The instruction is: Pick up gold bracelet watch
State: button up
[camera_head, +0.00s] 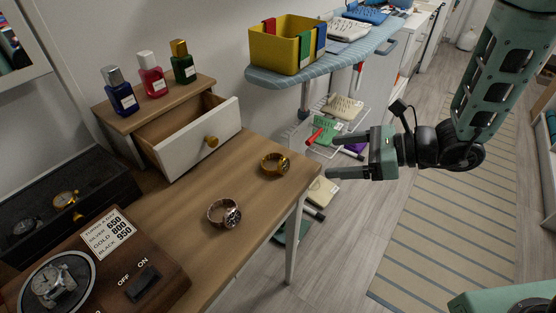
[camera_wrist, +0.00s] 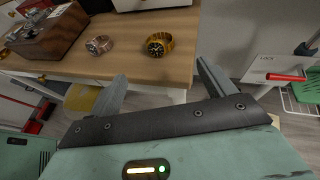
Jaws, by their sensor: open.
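The gold bracelet watch (camera_head: 274,164) stands on the wooden table near its right corner, its band closed in a loop. It also shows in the wrist view (camera_wrist: 158,44), near the table's front edge. My gripper (camera_head: 323,157) is open and empty, to the right of the table and of the gold watch, apart from both. In the wrist view its two fingers (camera_wrist: 160,85) point toward the table edge, with the gold watch beyond them. A silver or rose-toned bracelet watch (camera_head: 225,214) stands on the table, left of and nearer than the gold one.
A brown watch-winder box (camera_head: 165,264) and a black display case (camera_head: 105,185) are at the left. A drawer unit (camera_head: 190,138) with an open drawer and three bottles stands behind. Floor is free at the right.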

aim_at(287, 160)
jog(key=x, duration=1.4)
jog(key=shift+a+f+p, duration=0.1)
jog(key=shift+a+p, duration=0.05)
jog(key=shift+p, duration=0.15)
jog(key=c, duration=1.1)
